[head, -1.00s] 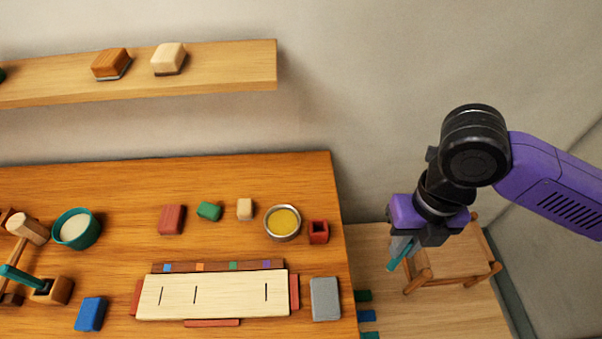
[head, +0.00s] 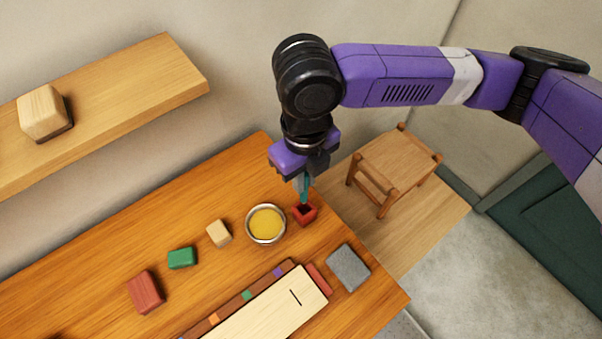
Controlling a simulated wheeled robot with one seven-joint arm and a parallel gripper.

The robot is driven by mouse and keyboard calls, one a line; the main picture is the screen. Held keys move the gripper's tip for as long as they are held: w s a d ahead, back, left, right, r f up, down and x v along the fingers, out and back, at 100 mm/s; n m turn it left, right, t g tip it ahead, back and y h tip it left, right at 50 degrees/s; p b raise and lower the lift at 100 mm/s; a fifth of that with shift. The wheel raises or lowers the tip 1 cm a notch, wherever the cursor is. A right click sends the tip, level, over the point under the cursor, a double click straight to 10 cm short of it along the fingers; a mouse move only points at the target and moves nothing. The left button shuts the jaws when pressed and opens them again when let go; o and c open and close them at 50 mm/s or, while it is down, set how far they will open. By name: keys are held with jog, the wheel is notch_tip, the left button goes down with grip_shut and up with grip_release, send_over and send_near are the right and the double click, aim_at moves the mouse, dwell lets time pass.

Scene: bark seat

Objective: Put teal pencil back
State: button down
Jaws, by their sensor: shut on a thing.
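The teal pencil (head: 306,187) is held in my gripper (head: 303,178), pointing down. My gripper is shut on it, above the back right part of the table. A small red square holder (head: 304,214) with a dark opening stands on the table directly below. The pencil's lower end shows at the holder's opening; I cannot tell whether it is inside or just above it.
A round dish of yellow stuff (head: 265,224) stands close left of the holder. A grey block (head: 348,267) and a pale board (head: 268,311) lie nearer. Green (head: 182,257), cream (head: 219,233) and red (head: 146,292) blocks are to the left. A wooden stool (head: 395,165) stands beyond the table.

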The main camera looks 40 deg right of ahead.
aim_at(304, 195)
jog(key=shift+f+b, duration=2.15)
jog(key=shift+f, duration=1.15)
jog(key=shift+f, duration=0.25)
jog(key=c, duration=1.3)
grip_release()
jog(key=shift+r, duration=0.15)
notch_tip(304, 195, up, 8)
jog(key=shift+f+b, duration=0.2)
jog(key=shift+b, duration=0.25)
jog(key=shift+s, duration=0.1)
